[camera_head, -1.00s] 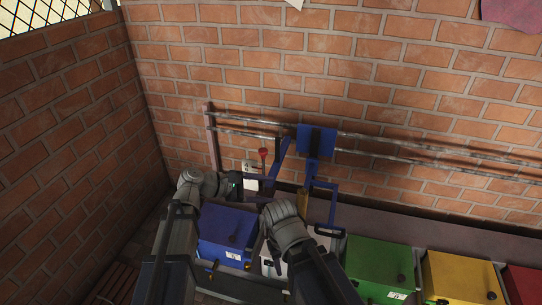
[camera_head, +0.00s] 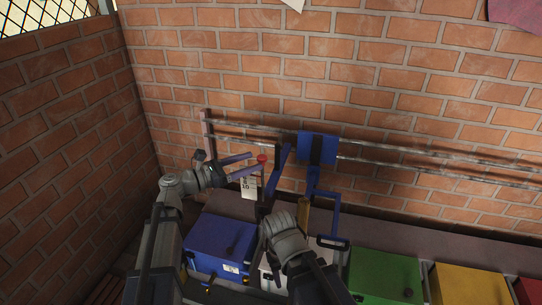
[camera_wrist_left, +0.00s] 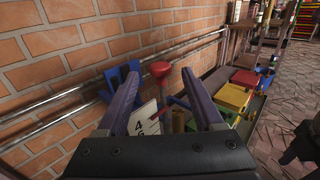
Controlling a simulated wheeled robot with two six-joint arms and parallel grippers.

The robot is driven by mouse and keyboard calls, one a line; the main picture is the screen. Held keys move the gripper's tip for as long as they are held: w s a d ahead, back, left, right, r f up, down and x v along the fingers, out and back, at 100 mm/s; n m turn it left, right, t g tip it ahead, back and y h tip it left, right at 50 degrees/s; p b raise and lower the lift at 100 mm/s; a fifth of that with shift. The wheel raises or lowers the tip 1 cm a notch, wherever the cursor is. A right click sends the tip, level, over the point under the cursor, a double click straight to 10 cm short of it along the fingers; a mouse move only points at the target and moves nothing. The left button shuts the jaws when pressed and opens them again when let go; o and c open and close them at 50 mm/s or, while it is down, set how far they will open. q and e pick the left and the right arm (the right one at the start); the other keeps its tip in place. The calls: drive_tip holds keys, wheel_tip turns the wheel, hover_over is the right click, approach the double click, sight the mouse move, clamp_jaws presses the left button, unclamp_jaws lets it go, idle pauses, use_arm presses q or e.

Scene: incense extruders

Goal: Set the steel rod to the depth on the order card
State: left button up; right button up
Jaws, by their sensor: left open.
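A red knob (camera_head: 262,159) tops a thin stem at the blue frame. In the left wrist view the red knob (camera_wrist_left: 160,69) appears between my fingertips. My left gripper (camera_head: 257,161) is open, with its two purple-grey fingers pointing right at the knob; I cannot tell if they touch it. A white card (camera_head: 249,188) with dark digits stands just below; in the left wrist view the card (camera_wrist_left: 143,124) shows a 4 at its top. I cannot tell which part is the steel rod. My right wrist is in front of the frame; its fingers are not clear.
A blue bracket (camera_head: 317,148) stands against the brick wall, where long metal pipes (camera_head: 420,170) run. A blue box (camera_head: 222,244), a green box (camera_head: 385,275) and a yellow box (camera_head: 466,284) stand along the front.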

use_arm(q)
drive_tip(key=x, duration=0.7)
drive_tip(key=shift+w+d, duration=0.15)
drive_tip(key=shift+d, duration=0.25)
clamp_jaws()
idle(0.3)
idle(0.9)
